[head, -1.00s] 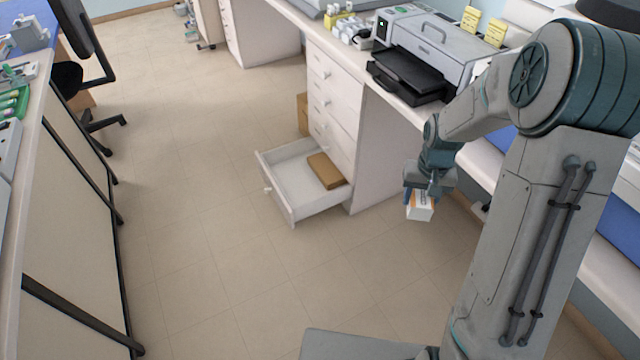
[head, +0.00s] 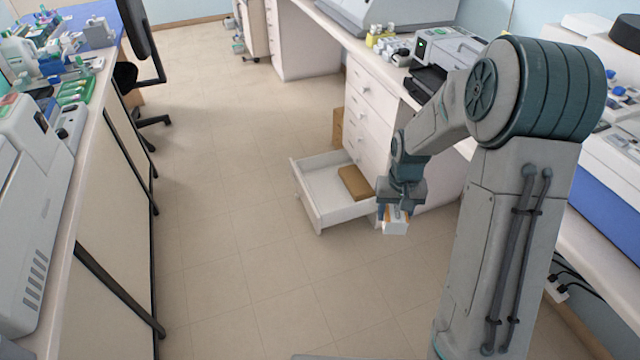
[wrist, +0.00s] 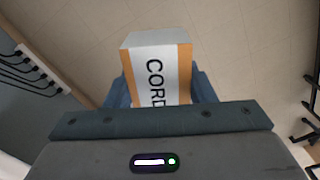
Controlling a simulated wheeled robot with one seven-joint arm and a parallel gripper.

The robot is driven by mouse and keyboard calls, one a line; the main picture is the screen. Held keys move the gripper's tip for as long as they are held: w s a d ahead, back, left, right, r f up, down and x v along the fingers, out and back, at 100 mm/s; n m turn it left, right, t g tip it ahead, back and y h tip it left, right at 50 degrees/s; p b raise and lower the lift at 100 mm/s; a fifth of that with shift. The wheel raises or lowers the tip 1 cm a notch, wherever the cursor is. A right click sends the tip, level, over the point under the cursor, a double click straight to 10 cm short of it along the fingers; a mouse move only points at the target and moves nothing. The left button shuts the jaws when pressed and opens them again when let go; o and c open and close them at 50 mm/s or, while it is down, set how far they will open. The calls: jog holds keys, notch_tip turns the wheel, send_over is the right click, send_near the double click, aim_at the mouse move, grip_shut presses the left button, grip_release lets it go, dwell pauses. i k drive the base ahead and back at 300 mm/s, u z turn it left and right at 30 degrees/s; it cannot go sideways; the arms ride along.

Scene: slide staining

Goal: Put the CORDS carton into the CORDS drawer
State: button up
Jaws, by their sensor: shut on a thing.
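The CORDS carton (head: 395,226) is a small white box with orange edges. In the wrist view the carton (wrist: 157,70) shows the letters "CORD" on its face; the rest is hidden by the gripper. My gripper (head: 397,208) is shut on the carton and holds it in the air, above the floor. An open bottom drawer (head: 322,200) of the white drawer unit lies to the left of the gripper and beyond it. Its label does not show. A brown box (head: 355,183) lies inside the drawer at its right side; the left part is bare.
The white drawer unit (head: 369,92) has shut drawers above the open one. A brown box (head: 338,127) stands on the floor behind the drawer. A long counter (head: 112,140) runs along the left. The tiled floor (head: 235,215) between is clear.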

aim_at(318, 182)
jog(key=u, duration=0.8)
jog(key=i, duration=0.9)
jog(key=u, duration=0.9)
jog(key=i, duration=1.45)
jog(key=z, duration=0.55)
jog(key=i, duration=1)
jog(key=z, duration=1.35)
jog(key=i, duration=0.45)
jog(key=z, duration=0.35)
